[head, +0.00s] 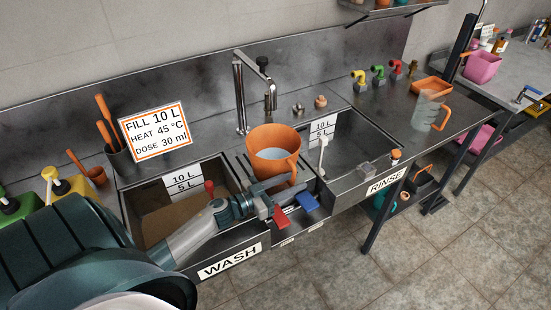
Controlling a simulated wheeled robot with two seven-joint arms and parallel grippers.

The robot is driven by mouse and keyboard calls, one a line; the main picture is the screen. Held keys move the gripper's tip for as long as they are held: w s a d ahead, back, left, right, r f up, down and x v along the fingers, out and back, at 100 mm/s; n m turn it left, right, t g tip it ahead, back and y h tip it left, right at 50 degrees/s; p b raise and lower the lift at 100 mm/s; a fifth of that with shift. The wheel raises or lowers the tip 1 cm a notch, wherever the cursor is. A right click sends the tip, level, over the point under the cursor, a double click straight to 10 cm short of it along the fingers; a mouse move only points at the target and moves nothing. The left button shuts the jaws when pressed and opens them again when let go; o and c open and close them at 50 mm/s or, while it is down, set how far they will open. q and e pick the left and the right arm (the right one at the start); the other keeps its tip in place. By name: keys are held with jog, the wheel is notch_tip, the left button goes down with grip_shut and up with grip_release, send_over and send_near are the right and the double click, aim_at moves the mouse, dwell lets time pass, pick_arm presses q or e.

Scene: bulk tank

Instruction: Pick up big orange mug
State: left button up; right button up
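The big orange mug (264,137) stands upright between the two sink basins, below the tall tap, with pale liquid visible inside. My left gripper (283,191) is at the mug's near side, close to its lower part and handle. The dark fingers overlap the mug's lower front in this view. I cannot tell whether they touch the mug or whether they are open or shut. My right gripper is not in view.
A red lever (280,217) and a blue lever (307,201) sit just by the gripper. The tall tap (239,95) stands behind the mug. The wash basin (150,196) is left, the rinse basin (352,140) right. A clear jug (428,112) stands farther right.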

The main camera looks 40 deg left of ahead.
pick_arm(q)
jog(key=shift+w, duration=0.1)
dwell(0.4)
grip_shut()
jog(key=shift+f, duration=0.1)
dwell(1.1)
